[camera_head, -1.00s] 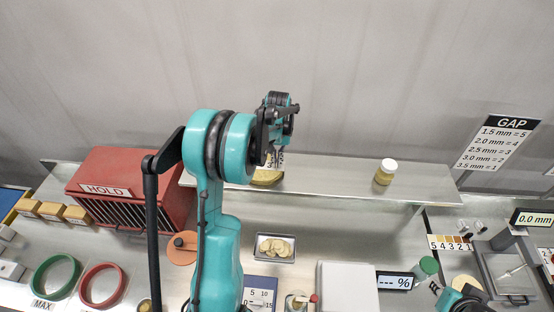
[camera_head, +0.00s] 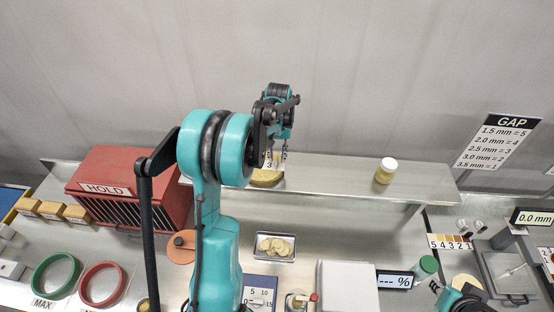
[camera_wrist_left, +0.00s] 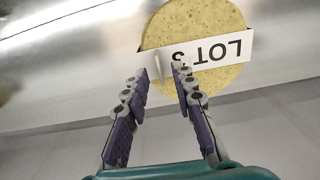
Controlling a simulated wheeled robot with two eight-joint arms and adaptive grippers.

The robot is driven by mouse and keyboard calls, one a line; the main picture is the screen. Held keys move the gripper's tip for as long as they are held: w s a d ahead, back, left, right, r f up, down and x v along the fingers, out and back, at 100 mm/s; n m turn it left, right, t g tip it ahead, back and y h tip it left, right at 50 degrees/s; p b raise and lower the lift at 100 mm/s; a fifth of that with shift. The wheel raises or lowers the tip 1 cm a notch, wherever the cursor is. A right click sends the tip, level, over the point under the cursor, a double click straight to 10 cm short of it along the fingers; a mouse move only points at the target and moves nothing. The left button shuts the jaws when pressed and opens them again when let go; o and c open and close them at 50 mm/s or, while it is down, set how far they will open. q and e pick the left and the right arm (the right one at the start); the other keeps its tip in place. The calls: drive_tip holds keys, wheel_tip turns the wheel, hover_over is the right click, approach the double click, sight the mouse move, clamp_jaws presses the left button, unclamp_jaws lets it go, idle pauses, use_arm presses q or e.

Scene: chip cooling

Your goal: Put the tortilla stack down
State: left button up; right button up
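The tortilla stack (camera_head: 265,178) is a round yellow pile on the raised metal shelf (camera_head: 330,178). In the left wrist view the stack (camera_wrist_left: 190,22) has a white band marked "LOT 3" around it. My left gripper (camera_head: 275,155) is above the stack in the head view. In the left wrist view its fingertips (camera_wrist_left: 160,72) are apart at the band's edge, with a thin pale tab visible between them. The fingers are not closed on the stack. My right gripper (camera_head: 447,290) is partly in view at the bottom right; its finger state is unclear.
A red HOLD box (camera_head: 135,185) stands left of the shelf. A yellow jar (camera_head: 385,171) stands on the shelf's right part, with bare shelf between it and the stack. A small tray (camera_head: 274,236) of chips lies on the counter below.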

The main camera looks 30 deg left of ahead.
use_arm(q)
wheel_tip(320, 180, up, 9)
drive_tip(key=s+d+r+m+t, duration=0.2)
drive_tip(key=s+d+r, duration=0.2)
drive_tip(key=d, duration=0.4)
drive_tip(key=s+d+f+m+t, duration=0.2)
drive_tip(key=s+d, duration=0.4)
drive_tip(key=s, duration=0.1)
drive_tip(key=s+d+f+m+t, duration=0.1)
drive_tip(key=s+d+f+t, duration=0.1)
drive_tip(key=s+d, duration=0.5)
drive_tip(key=shift+s+d+f+m+t, duration=0.3)
drive_tip(key=shift+s+m+t, duration=0.1)
drive_tip(key=shift+s+t, duration=0.25)
